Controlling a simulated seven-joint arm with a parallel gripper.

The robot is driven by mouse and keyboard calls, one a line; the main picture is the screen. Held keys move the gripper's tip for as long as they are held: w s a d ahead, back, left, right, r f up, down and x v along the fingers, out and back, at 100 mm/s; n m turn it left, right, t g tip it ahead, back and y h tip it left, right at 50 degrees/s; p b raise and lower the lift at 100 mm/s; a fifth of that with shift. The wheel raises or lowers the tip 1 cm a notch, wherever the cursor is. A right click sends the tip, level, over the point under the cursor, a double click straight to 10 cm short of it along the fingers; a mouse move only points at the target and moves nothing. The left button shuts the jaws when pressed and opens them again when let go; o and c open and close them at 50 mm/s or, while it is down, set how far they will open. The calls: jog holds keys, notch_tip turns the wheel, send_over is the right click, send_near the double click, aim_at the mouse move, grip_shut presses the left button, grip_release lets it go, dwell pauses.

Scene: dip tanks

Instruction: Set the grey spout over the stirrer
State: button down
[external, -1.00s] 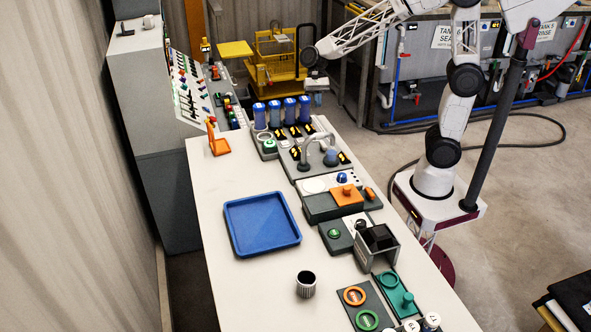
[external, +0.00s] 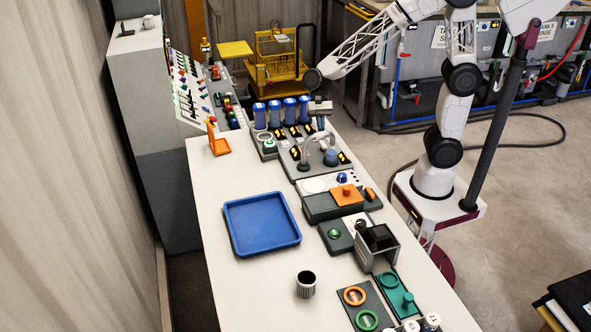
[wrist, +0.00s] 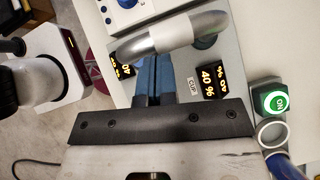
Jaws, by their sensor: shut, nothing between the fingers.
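The grey spout (external: 319,136) is a bent tube arching above a grey panel. In the wrist view the spout (wrist: 165,38) crosses the top and has a pale band around its middle. The stirrer appears to be the unit with a white round plate (external: 314,186) and blue knob (external: 342,177), nearer the camera than the spout. Its blue knob (wrist: 126,3) is cut off at the wrist view's top edge. My gripper (external: 320,122) is shut and empty above the spout's panel. In the wrist view its fingers (wrist: 153,78) point toward the spout; I cannot tell if they touch it.
A green button (wrist: 275,102) sits to the wrist view's right. An orange block (external: 347,195) is beside the white plate. A blue tray (external: 232,246) lies on the table.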

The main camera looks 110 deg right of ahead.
aim_at(327, 136)
jog(key=shift+s+a+m+t, duration=0.2)
jog(key=shift+a+m+t, duration=0.2)
jog(key=shift+a+m, duration=0.25)
dwell(0.7)
jog(key=a+m+t+h, duration=0.1)
jog(key=m, duration=0.1)
jog(key=a+m+t, duration=0.1)
jog(key=a+m, duration=0.1)
jog(key=shift+s+a+t+h, duration=0.1)
jog(key=shift+s+t+h, duration=0.1)
jog(key=shift+t+h, duration=0.15)
jog(key=w+a+m+t+h, duration=0.2)
jog(key=w+a+m+h, duration=0.1)
jog(key=w+a+m, duration=0.2)
jog(key=shift+w+a+m+h, duration=0.4)
jog(key=shift+a+m, duration=0.65)
jog(key=shift+a, duration=0.15)
dwell(0.4)
jog(key=shift+t, duration=0.25)
